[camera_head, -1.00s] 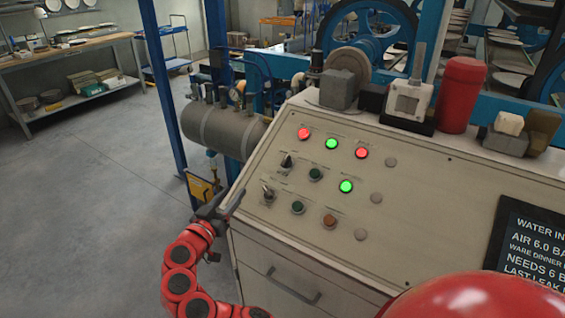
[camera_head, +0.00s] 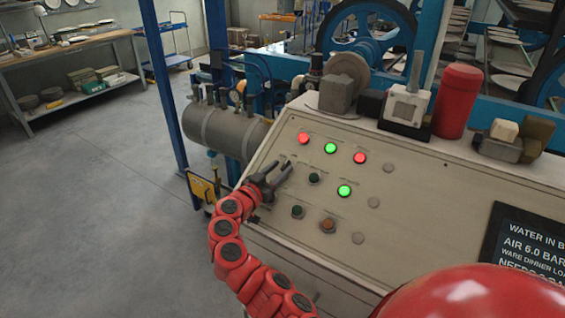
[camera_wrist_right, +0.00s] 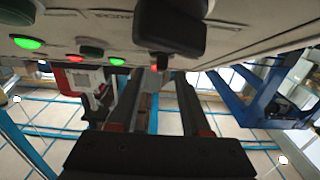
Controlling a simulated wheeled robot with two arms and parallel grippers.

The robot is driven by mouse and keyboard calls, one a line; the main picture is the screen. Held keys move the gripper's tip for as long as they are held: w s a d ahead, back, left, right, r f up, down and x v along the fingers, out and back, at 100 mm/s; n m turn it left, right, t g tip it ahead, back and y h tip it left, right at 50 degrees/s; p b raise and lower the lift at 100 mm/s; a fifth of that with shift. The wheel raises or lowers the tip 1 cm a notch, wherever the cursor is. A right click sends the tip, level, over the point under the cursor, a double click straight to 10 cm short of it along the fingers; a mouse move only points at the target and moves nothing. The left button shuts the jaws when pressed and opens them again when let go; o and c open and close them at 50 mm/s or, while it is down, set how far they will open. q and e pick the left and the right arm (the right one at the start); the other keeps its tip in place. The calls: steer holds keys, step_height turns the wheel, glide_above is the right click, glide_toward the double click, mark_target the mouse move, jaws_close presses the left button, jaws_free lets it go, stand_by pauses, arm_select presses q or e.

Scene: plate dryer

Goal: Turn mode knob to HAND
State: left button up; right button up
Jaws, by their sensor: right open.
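The sloped beige control panel (camera_head: 408,195) has two black selector knobs at its left side. I cannot read the small labels, so I cannot tell which is the mode knob. My right gripper (camera_head: 277,172) is open over the panel's left part, at the upper knob, and largely hides the knobs in the head view. My left gripper is out of view.
Beside the knobs are a dark green button (camera_head: 314,179), a lit red lamp (camera_head: 303,138) and a lit green lamp (camera_head: 330,148). A red cylinder (camera_head: 457,100) and metal blocks stand along the panel's top edge. A grey tank (camera_head: 222,128) lies behind left.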

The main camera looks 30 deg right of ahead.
steer(key=shift+x, duration=1.05)
jaws_close()
